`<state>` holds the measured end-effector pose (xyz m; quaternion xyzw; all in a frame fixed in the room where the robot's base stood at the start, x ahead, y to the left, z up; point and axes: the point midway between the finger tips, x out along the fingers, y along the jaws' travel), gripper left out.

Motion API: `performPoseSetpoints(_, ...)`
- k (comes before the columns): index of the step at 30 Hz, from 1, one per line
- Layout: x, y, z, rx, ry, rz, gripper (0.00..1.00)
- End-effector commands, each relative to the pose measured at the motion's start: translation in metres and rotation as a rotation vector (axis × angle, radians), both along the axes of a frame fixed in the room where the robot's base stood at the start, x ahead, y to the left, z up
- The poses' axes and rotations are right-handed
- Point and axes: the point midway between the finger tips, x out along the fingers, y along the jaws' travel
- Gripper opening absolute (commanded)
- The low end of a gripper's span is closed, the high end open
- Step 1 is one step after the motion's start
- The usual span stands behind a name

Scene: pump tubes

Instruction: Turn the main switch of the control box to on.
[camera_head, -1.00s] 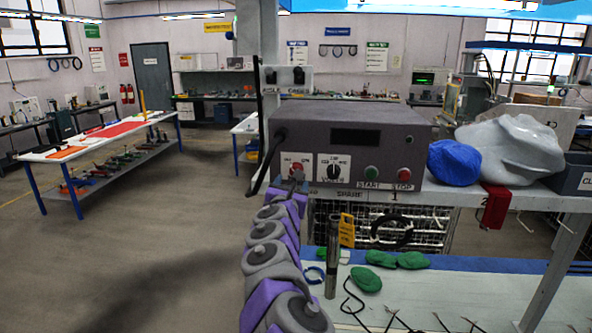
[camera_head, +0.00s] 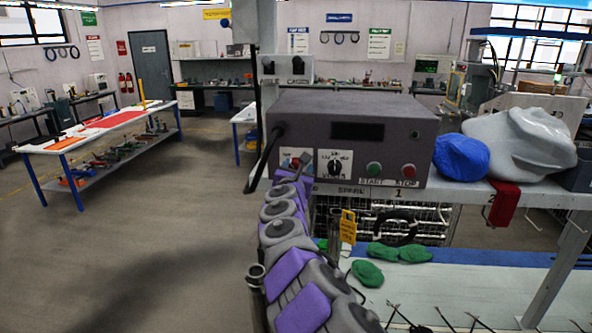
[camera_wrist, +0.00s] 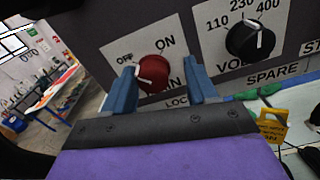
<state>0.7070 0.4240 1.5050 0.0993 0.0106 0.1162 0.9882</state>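The grey control box (camera_head: 345,118) stands on a shelf. Its main switch is a red round knob (camera_wrist: 163,72) on a white plate marked OFF and ON in the wrist view. The knob's white pointer mark points to the left, near the OFF side. My gripper (camera_wrist: 163,78) has its two blue fingers apart, one on each side of the knob. Whether either finger touches it is not clear. In the head view, my gripper (camera_head: 302,168) is at the lower left of the box front and partly covers the switch plate.
Right of the switch are a black voltage knob (camera_head: 335,165), a green start button (camera_head: 374,169) and a red stop button (camera_head: 408,170). A blue bundle (camera_head: 461,158) and grey wrapped object (camera_head: 520,142) sit on the shelf to the right. A yellow tag (camera_head: 348,227) hangs below.

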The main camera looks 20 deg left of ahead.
Motion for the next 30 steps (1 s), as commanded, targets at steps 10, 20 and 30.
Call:
performPoseSetpoints(10,0.0005,0.0060,-0.0046,-0.003,0.005,0.003,0.21)
performPoseSetpoints(20,-0.0004,0.0054,-0.0031,0.007,0.004,0.003,0.07)
performPoseSetpoints(30,-0.0010,0.0049,-0.0039,0.156,0.039,0.004,0.07)
